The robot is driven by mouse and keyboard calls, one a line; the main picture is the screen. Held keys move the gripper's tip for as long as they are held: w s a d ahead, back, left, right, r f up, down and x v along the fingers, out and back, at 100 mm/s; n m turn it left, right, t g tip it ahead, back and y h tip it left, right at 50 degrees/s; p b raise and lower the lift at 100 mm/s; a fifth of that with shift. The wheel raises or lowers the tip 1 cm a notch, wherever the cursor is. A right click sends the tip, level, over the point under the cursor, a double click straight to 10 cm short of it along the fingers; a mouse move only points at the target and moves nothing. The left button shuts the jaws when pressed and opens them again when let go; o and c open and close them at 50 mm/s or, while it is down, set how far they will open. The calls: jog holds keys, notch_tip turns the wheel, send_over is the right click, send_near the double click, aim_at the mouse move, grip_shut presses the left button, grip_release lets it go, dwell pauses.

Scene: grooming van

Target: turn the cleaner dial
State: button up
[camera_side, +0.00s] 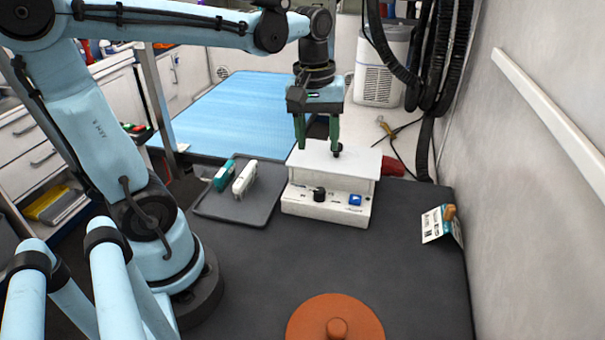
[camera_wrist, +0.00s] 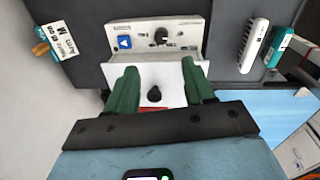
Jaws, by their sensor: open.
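The cleaner (camera_side: 328,207) is a white box with a flat lid and a sloped front panel on the dark table. Its black dial (camera_side: 319,194) sits on the front panel, left of a blue button (camera_side: 355,199); the dial also shows in the wrist view (camera_wrist: 161,36). A separate black knob (camera_wrist: 154,94) stands on the lid. My gripper (camera_side: 318,146) points down above the lid, behind the dial. Its green fingers are open and apart, with nothing held. In the wrist view the lid knob appears between the fingers; whether they touch the lid is unclear.
A grey tray (camera_side: 208,208) with a teal and a white grooming tool lies left of the cleaner. A brown round lid (camera_side: 362,318) is at the front. A card with an orange clip (camera_side: 440,224) stands right, near the wall. Table in front of the cleaner is clear.

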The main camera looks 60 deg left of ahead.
aim_at(319, 190)
jog(key=shift+w+d+f, duration=0.1)
jog(key=shift+w+f, duration=0.05)
jog(key=shift+f, duration=2.85)
jog(key=shift+w+f, duration=0.15)
jog(key=shift+f, duration=2.85)
jog(key=shift+c, duration=0.2)
grip_shut()
